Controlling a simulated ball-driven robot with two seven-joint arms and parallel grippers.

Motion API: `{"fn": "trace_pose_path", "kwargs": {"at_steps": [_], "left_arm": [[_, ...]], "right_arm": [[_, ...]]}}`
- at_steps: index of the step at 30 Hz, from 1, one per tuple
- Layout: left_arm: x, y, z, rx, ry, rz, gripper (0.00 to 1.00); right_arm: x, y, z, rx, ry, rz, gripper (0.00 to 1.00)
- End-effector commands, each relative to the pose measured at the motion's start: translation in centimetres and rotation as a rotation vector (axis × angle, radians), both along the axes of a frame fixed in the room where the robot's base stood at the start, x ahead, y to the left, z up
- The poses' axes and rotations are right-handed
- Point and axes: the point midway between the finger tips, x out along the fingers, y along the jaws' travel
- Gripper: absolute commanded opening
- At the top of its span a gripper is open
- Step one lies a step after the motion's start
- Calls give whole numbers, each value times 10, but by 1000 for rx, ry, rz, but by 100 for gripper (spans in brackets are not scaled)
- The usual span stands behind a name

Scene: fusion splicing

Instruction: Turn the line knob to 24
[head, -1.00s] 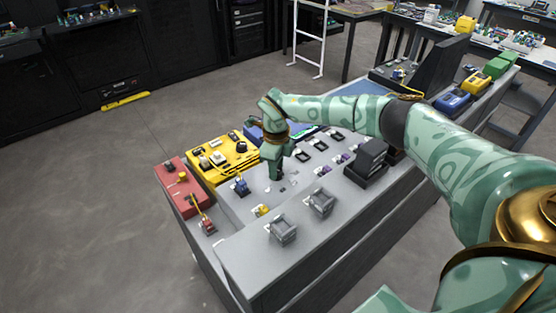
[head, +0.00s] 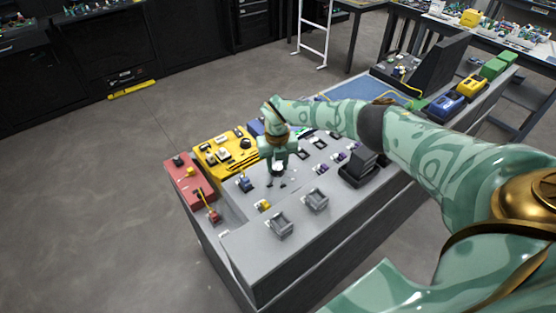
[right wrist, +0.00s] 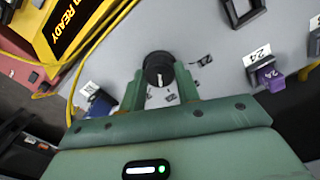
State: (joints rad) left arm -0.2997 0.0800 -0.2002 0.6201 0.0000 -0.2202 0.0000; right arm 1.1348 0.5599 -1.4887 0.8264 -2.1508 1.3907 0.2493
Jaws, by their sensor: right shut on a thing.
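The line knob (right wrist: 158,68) is a round black knob with a white pointer mark, on the grey panel (right wrist: 215,85) in the right wrist view. The mark points toward the bottom of that picture. My right gripper (right wrist: 160,76) has its fingers on either side of the knob and is shut on it. In the head view my right gripper (head: 278,172) points down at the panel top, and the knob is mostly hidden there. Small dark labels (right wrist: 204,60) lie around the knob; their print is too small to read. My left gripper is not in view.
A purple connector (right wrist: 268,77) stands by a tag (right wrist: 257,56) reading 24. A blue connector (head: 245,183), a yellow device (head: 225,148) and a red box (head: 188,180) with yellow cable lie left of the gripper. Grey holders (head: 280,225) and a black block (head: 362,165) stand nearby.

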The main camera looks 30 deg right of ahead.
Motion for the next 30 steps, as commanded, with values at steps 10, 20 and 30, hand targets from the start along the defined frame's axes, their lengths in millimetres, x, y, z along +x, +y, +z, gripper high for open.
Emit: {"fn": "trace_pose_path", "kwargs": {"at_steps": [10,20,30], "left_arm": [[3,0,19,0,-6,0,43],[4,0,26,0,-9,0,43],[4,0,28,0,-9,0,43]], "right_arm": [[2,0,4,0,-5,-288,9],[2,-1,3,0,-5,-452,9],[2,-1,2,-1,-6,-498,9]]}}
